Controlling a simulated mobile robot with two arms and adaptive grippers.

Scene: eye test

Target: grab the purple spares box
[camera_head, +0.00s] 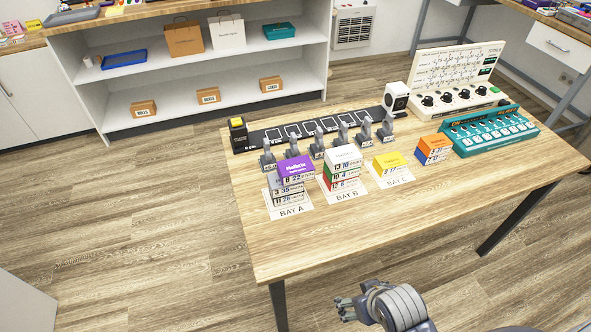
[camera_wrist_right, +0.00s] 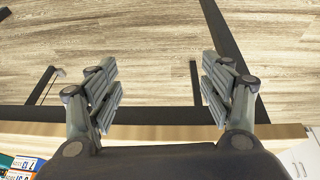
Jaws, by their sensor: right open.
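A purple box (camera_head: 296,167) lies on top of the stack at BAY A, on the left of the table. Its front shows the number 8 22, and the small print on its top is too small to read surely. Grey and white boxes (camera_head: 289,190) lie under it. My right gripper (camera_head: 344,309) is low in the head view, in front of the table's near edge and well apart from the purple box. In the right wrist view my right gripper (camera_wrist_right: 160,88) is open and empty, with floor between its fingers. My left gripper is not in view.
BAY B holds a stack of boxes (camera_head: 341,172), BAY C a yellow box (camera_head: 389,161). An orange box (camera_head: 434,144) lies to the right. A row of grey clamp-like devices (camera_head: 318,146) stands behind the stacks. The table (camera_head: 400,215) is bare towards its front.

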